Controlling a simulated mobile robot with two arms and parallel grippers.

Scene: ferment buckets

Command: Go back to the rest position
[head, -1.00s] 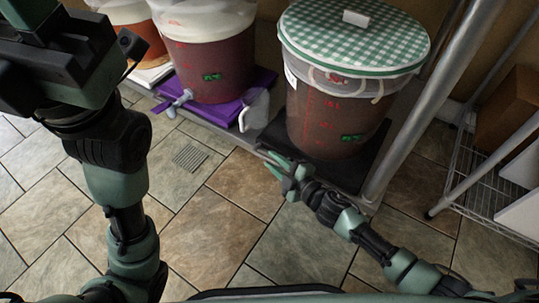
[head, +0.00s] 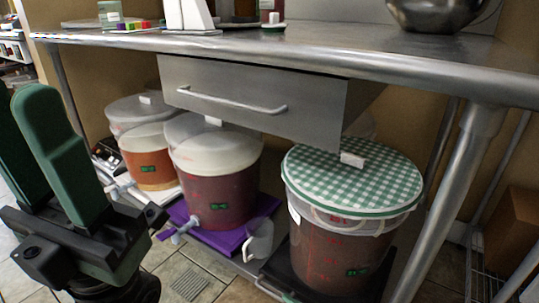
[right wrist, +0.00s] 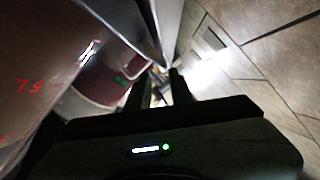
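My left gripper (head: 24,105) stands upright at the left edge of the head view. Its two green-padded fingers are apart with nothing between them. My right gripper (right wrist: 158,88) shows in the right wrist view as two dark fingers, apart and empty. The bucket with a green checked lid (head: 352,180) is at the right. A white-lidded bucket with dark red contents (head: 215,190) is in the middle, and an orange-filled bucket (head: 152,165) is at the left.
A steel table (head: 310,55) with a drawer (head: 250,103) stands above the buckets, its leg (head: 450,200) at the right. The middle bucket stands on a purple mat (head: 225,238) with a spigot facing forward. A metal bowl (head: 435,12) sits on the tabletop.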

